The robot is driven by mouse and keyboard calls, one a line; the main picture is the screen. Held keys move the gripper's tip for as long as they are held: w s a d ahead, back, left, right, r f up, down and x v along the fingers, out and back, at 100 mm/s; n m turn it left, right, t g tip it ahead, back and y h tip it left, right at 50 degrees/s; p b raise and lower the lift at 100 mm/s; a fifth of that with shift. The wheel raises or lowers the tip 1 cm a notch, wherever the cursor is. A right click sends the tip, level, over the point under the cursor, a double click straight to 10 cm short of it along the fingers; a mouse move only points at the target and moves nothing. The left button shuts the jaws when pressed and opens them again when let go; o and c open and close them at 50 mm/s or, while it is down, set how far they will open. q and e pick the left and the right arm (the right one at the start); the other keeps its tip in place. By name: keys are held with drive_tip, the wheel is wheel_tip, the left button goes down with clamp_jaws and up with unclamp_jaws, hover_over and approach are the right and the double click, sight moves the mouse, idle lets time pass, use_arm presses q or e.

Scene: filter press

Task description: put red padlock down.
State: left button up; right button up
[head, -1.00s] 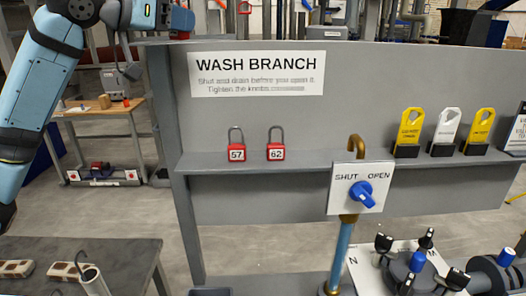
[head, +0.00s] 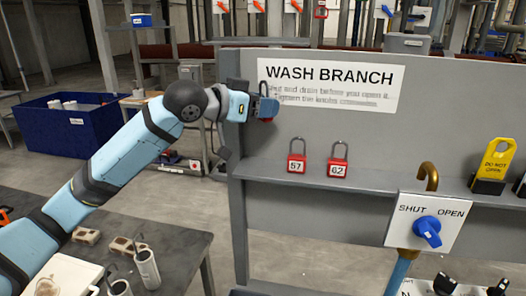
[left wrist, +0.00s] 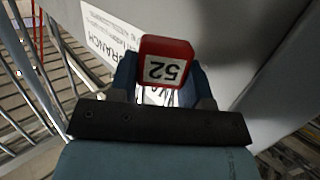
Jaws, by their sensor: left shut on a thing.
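My left gripper (head: 266,107) is in front of the left part of the grey board, at the sign's lower left corner and above the shelf. It is shut on a red padlock (head: 268,120), mostly hidden by the fingers in the head view; a dark shackle shows above. In the left wrist view the red padlock (left wrist: 167,48) sits between the fingers, its label reading 52 upside down. Two other red padlocks, 57 (head: 297,162) and 62 (head: 337,166), stand upright on the grey shelf (head: 375,180). My right gripper is not in view.
The shelf has bare room left of padlock 57 and right of padlock 62. A pipe with a blue valve handle (head: 427,231) stands in front of the board. A yellow tag (head: 496,160) stands further right. A dark table (head: 185,262) is at lower left.

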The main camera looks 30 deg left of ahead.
sight(262, 167)
use_arm(q)
wheel_tip(262, 167, down, 11)
drive_tip(key=shift+f+p, duration=0.2)
drive_tip(key=shift+p, duration=0.2)
drive_tip(key=shift+f, duration=0.15)
drive_tip(key=o, duration=0.7)
